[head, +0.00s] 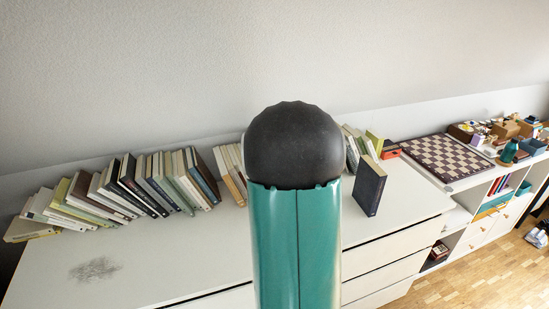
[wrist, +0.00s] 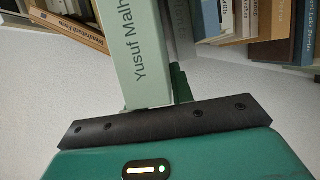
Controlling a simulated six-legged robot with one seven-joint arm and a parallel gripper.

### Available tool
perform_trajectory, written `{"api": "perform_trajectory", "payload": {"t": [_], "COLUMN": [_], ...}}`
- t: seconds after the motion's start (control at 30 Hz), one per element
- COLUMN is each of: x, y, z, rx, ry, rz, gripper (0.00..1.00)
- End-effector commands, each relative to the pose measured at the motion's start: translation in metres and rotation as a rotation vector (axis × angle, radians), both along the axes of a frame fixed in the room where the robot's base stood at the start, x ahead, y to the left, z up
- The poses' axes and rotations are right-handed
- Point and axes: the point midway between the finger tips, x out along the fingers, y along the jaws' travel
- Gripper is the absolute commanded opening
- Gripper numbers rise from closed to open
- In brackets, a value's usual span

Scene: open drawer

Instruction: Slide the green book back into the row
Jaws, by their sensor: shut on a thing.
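In the wrist view, my gripper (wrist: 160,92) is shut on a pale green book (wrist: 133,58), with part of a name, "Yusuf Malh", on its spine. The book's far end runs out of the top of the picture. A row of books (wrist: 245,18) shows at the upper right, and I cannot tell whether the held book touches it. In the head view, the row of leaning books (head: 130,188) stands along the wall on a white dresser top (head: 150,255). My own arm hides my gripper and the held book there.
A dark blue book (head: 369,188) stands apart near the dresser's right side. More books (head: 361,146) lean behind it, and others (head: 231,168) stand left of my arm. A chessboard (head: 446,157) lies further right. The dresser's front left is bare except for a grey smudge (head: 94,268).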

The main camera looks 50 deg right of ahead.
Motion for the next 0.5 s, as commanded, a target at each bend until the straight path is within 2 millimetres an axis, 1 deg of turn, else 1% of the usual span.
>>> {"api": "perform_trajectory", "payload": {"t": [0.27,0.5], "x": [0.001,0.011], "y": [-0.001,-0.006], "z": [0.002,0.003], "rx": [-0.004,-0.004], "ry": [-0.004,-0.004], "rz": [0.000,0.002], "gripper": [0.00,0.00]}}
